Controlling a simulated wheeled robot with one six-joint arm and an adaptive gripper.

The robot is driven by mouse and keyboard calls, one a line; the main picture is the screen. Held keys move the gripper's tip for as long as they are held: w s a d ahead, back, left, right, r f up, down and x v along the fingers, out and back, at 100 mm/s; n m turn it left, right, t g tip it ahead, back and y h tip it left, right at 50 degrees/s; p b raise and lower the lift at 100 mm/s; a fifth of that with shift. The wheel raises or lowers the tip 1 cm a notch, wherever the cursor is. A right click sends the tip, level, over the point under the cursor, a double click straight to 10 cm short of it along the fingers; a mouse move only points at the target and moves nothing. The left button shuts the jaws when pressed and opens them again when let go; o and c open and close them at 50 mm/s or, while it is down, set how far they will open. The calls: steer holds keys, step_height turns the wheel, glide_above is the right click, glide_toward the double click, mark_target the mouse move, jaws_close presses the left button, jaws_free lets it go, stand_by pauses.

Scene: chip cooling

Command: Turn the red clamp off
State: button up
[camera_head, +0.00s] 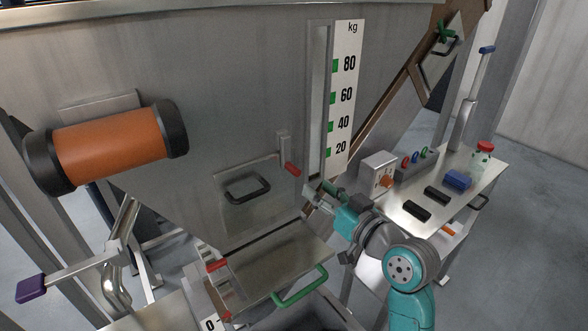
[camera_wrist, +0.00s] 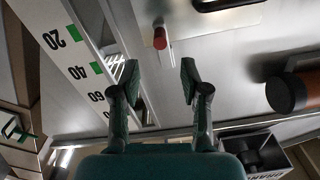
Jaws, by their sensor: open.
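In the wrist view the red clamp (camera_wrist: 160,39) shows end-on at the top middle, on a pale plate. My gripper (camera_head: 316,190) is just below and right of the clamp in the head view. In the wrist view my gripper (camera_wrist: 160,78) is open, with its two fingers on either side of the clamp's line. Nothing is between the fingertips, and the clamp appears beyond them, apart from both.
A black handle (camera_head: 248,188) is on the hatch left of the clamp. Another red handle (camera_head: 217,265) sits lower, near a green handle (camera_head: 303,288). The kg scale (camera_head: 343,100) stands above right. A side table (camera_head: 470,195) holds a control box (camera_head: 378,174) and blue block (camera_head: 458,179).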

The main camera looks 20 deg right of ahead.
mark_target(301, 175)
steer(key=x, duration=1)
jaws_close()
